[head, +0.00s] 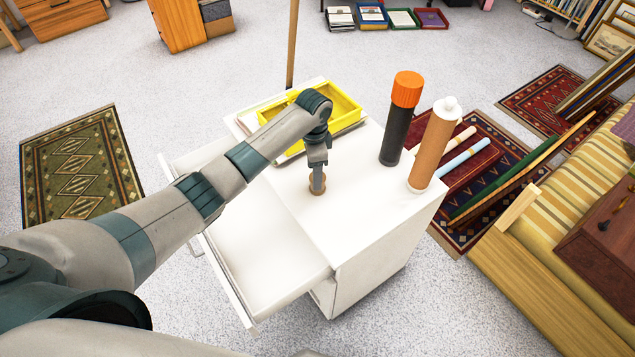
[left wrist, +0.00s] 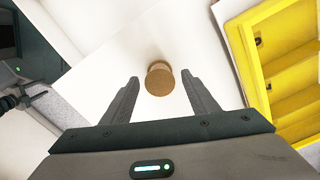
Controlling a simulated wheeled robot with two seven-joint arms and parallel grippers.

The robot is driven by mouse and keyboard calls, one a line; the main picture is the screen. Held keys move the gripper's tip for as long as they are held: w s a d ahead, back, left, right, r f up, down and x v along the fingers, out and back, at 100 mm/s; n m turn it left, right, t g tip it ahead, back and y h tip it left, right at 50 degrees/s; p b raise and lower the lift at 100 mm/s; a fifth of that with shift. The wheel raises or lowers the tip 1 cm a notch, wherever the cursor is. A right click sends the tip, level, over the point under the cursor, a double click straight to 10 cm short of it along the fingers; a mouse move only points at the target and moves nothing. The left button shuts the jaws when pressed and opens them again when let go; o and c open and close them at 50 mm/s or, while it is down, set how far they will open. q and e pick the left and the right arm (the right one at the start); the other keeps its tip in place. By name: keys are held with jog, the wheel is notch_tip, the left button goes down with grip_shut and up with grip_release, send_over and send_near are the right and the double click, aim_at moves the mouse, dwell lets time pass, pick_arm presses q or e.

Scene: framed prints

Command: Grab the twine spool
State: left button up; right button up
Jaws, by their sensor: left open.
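The twine spool (head: 317,187) is a small brown cylinder standing on the white cabinet top (head: 370,225). In the left wrist view the spool (left wrist: 159,79) shows between and just beyond the fingertips. My left gripper (head: 317,178) points down at the spool and partly covers it in the head view. In the left wrist view my left gripper (left wrist: 162,80) is open, with a gap between each finger and the spool.
A yellow tray (head: 345,104) lies behind my left gripper. A black tube with an orange cap (head: 400,117) and a brown tube with a white cap (head: 434,145) stand to the right. An open drawer (head: 255,255) juts out at the left.

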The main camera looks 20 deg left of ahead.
pick_arm(q)
jog(key=f, duration=0.1)
jog(key=f+p, duration=0.1)
jog(key=f, duration=0.1)
jog(key=shift+w+d+f, duration=0.1)
jog(key=shift+d+f, duration=0.2)
jog(key=shift+d, duration=0.05)
jog(key=shift+f, duration=0.55)
pick_arm(e)
jog(key=shift+s+d+r+g, duration=0.15)
jog(key=shift+s+r, duration=0.05)
jog(key=shift+s, duration=0.2)
jog(key=shift+s+d+r+g, duration=0.1)
jog(key=shift+s+r+g, duration=0.1)
jog(key=shift+s, duration=0.2)
pick_arm(q)
jog(key=c, duration=1)
